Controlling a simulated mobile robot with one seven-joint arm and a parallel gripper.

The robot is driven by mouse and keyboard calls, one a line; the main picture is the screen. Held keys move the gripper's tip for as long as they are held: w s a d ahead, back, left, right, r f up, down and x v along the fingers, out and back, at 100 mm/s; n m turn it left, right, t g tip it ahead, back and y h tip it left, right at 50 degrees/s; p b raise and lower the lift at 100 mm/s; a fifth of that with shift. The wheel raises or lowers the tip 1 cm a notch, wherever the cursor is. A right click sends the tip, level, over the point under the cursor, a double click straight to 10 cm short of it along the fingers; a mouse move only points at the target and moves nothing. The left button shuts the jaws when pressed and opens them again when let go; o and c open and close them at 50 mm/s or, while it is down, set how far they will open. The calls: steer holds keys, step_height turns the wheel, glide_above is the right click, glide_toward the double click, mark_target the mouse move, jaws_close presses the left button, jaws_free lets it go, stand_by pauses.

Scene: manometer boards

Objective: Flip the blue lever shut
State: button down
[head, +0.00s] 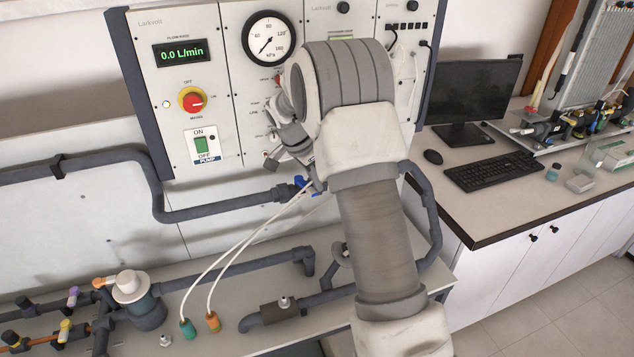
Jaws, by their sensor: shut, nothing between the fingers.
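A small blue lever (300,183) shows at the end of the dark grey pipe, just below the instrument panel. Only part of it is visible, so I cannot tell its exact angle. My gripper (318,187) reaches down from behind my arm, with its fingers shut and empty. The fingertips are right beside the blue lever in the picture. I cannot tell whether they touch it. My arm hides the area to the right of the lever.
The panel carries a round gauge (270,38), a red knob (193,100) and a green pump switch (201,145). Two white tubes end in a green connector (188,328) and an orange connector (213,321). Other valves sit lower left. A monitor (466,92) and keyboard (494,172) stand right.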

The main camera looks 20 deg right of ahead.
steer(key=shift+s+a+f+m+b, duration=0.1)
steer(key=shift+a+f+m+b, duration=0.3)
steer(key=shift+m+b, duration=0.45)
steer(key=shift+s+a+r+m+g, duration=0.15)
steer(key=shift+a+r+m+g, duration=0.2)
steer(key=shift+m+g, duration=0.25)
